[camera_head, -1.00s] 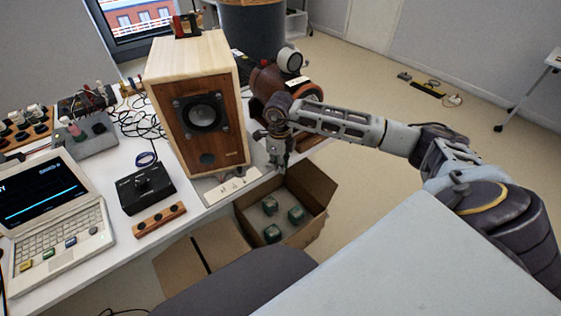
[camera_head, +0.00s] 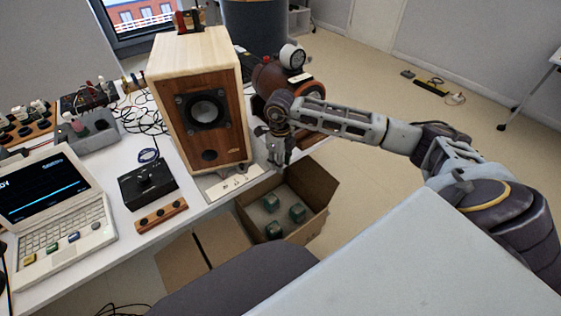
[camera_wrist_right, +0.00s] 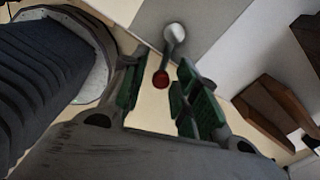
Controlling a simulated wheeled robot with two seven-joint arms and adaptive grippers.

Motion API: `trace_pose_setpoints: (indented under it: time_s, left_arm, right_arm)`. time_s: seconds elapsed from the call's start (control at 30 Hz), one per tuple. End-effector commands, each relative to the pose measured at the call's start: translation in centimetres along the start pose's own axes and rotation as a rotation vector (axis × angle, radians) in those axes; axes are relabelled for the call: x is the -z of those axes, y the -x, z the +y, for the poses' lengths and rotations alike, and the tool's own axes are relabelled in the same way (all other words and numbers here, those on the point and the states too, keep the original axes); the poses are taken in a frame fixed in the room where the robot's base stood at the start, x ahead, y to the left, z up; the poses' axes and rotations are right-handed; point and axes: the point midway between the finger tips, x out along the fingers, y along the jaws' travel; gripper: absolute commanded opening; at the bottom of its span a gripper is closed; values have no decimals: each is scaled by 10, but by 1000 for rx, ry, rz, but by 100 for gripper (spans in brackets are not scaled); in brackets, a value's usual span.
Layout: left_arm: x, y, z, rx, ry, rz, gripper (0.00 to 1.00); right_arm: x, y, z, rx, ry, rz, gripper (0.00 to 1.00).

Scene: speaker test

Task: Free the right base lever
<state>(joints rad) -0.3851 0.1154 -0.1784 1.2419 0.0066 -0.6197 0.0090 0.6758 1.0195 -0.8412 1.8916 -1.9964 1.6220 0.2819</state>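The wooden speaker (camera_head: 207,120) stands on a grey base plate (camera_head: 214,193) at the table's right edge. My right gripper (camera_head: 281,160) points down beside the speaker's right side, above the cardboard box. In the right wrist view a lever (camera_wrist_right: 173,36) shows as a short grey rod with a rounded end and a red tip (camera_wrist_right: 160,80). The open green-padded fingers of my right gripper (camera_wrist_right: 160,97) lie on either side of the red tip, with gaps at both sides. In the head view I cannot make out the lever near the gripper. My left gripper is not in view.
An open cardboard box (camera_head: 313,190) with green-grey blocks (camera_head: 297,211) stands below the gripper. A brown round machine (camera_head: 270,78) is just behind it. A laptop (camera_head: 55,205), a black control box (camera_head: 147,185) and cables fill the table's left. The floor at right is mostly clear.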

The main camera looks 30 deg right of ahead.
Motion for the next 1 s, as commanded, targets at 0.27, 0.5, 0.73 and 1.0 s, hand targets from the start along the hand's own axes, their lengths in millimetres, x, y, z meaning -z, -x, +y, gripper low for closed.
trace_pose_setpoints:
  time_s: [0.27, 0.5, 0.73, 1.0]
  left_arm:
    - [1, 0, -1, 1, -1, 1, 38]
    - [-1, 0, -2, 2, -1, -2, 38]
    - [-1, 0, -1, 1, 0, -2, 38]
    - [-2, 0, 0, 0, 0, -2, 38]
  right_arm:
    - [1, 0, -1, 1, 0, 2, 38]
    - [0, 5, -1, 1, 0, 1, 38]
    - [0, 28, -1, 2, -1, 0, 38]
    - [0, 67, -1, 3, 1, -1, 38]
